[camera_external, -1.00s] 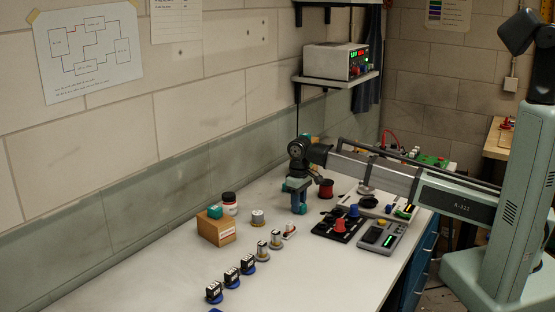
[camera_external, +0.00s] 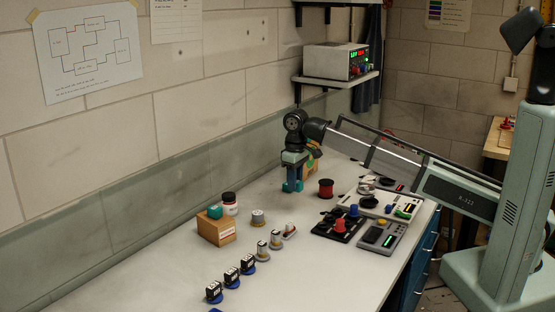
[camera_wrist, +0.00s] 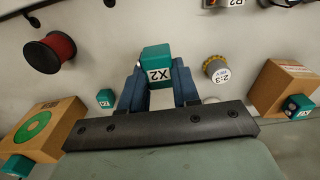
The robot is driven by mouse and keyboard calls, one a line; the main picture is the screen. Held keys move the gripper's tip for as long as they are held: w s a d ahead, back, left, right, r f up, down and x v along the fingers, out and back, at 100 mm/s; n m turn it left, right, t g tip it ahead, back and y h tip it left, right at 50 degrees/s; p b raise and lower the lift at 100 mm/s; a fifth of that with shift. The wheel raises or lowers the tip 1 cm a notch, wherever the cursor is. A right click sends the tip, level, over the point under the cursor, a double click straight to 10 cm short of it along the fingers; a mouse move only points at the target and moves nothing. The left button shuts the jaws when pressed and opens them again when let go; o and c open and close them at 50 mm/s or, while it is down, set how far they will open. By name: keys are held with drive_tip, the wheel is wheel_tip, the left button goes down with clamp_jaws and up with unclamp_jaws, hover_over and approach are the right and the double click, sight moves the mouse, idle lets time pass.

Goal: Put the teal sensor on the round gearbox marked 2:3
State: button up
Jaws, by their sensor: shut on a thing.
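My gripper (camera_external: 293,186) is shut on a teal sensor (camera_wrist: 157,62), a cube with a white label reading X2, above the bench. It is partly hidden between the fingers in the external view. The round gearbox marked 2:3 (camera_wrist: 217,70) has a yellowish rim and a light top. It stands on the bench to the right of the held sensor in the wrist view, apart from it. A round gearbox also stands beside the cardboard box in the external view (camera_external: 258,218); its marking is too small to read there.
A cardboard box (camera_external: 216,231) bears another teal cube (camera_external: 214,212). A second box (camera_wrist: 45,128) with a green disc and a small teal cube (camera_wrist: 105,97) are in the wrist view. A red spool (camera_external: 326,188), electronic devices (camera_external: 381,235) and a row of small parts stand on the bench.

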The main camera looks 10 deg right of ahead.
drive_tip(key=s+a+r+n, duration=0.1)
drive_tip(key=s+a+r, duration=0.15)
drive_tip(key=a, duration=0.55)
drive_tip(key=m, duration=0.1)
approach(256, 212)
drive_tip(key=shift+s+f, duration=0.1)
drive_tip(key=shift+f, duration=2.8)
drive_tip(key=shift+f, duration=0.1)
drive_tip(key=o, duration=1)
wheel_tip(256, 212, up, 12)
drive_tip(key=shift+r, duration=0.15)
